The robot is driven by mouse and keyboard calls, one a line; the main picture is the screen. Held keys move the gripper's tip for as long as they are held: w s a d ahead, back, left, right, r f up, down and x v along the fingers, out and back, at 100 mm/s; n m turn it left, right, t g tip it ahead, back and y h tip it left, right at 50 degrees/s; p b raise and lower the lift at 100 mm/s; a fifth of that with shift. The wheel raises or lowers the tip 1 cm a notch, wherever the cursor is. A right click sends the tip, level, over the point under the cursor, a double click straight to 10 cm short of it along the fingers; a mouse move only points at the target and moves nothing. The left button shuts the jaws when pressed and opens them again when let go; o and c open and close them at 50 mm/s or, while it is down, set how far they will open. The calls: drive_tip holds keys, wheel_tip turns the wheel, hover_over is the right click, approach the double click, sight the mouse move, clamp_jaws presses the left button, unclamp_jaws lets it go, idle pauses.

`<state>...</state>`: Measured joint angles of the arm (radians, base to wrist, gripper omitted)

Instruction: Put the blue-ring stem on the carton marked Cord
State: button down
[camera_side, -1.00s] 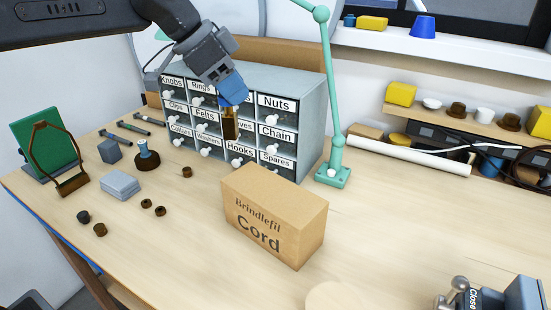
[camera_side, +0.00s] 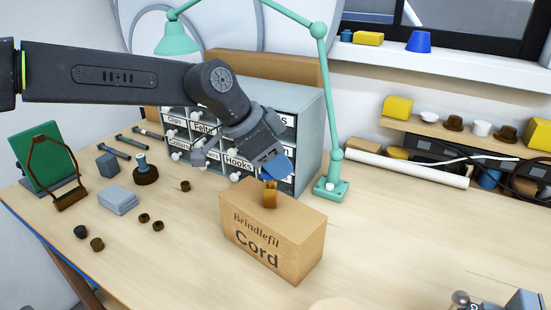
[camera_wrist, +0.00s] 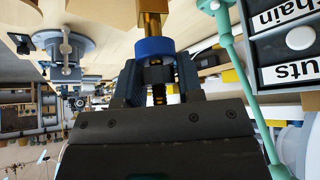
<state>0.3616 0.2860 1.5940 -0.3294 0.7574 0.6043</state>
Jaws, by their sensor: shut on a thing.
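The stem shows as a brass tube with a blue ring (camera_wrist: 154,48) in the wrist view; its threaded end is between my gripper's fingers. My gripper (camera_wrist: 157,80) is shut on it. In the side view my gripper (camera_side: 270,165) is above the tan carton marked Cord (camera_side: 258,243). The brass part of the stem (camera_side: 270,197) points down, nearly upright, over the carton's top face, at or just above it. I cannot tell whether it touches. The carton stands upright on the bench, its lettering facing the camera.
A labelled drawer cabinet (camera_side: 309,135) stands close behind the carton, partly hidden by my arm. A green lamp (camera_side: 331,187) stands right of the cabinet. Small dark rings (camera_side: 144,218), a grey box (camera_side: 118,200) and a dark-based post (camera_side: 145,175) lie left. The bench right of the carton is mostly clear.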

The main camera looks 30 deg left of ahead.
drive_tip(key=c, duration=0.8)
unclamp_jaws()
drive_tip(key=shift+f, duration=0.1)
drive_tip(key=shift+o, duration=0.2)
drive_tip(key=shift+s+a+r, duration=0.1)
drive_tip(key=shift+r, duration=0.3)
drive_tip(key=v, duration=1.1)
drive_tip(key=s+a+f+n+y, duration=0.2)
drive_tip(key=s+a+f+n, duration=0.2)
drive_tip(key=s+a+f, duration=0.2)
drive_tip(key=s+a+f+n+t+y, duration=0.1)
drive_tip(key=s+a+f+n, duration=0.4)
drive_tip(key=s+a, duration=0.6)
drive_tip(key=s+f+y, duration=0.1)
drive_tip(key=s, duration=0.3)
drive_tip(key=shift+f+y, duration=0.3)
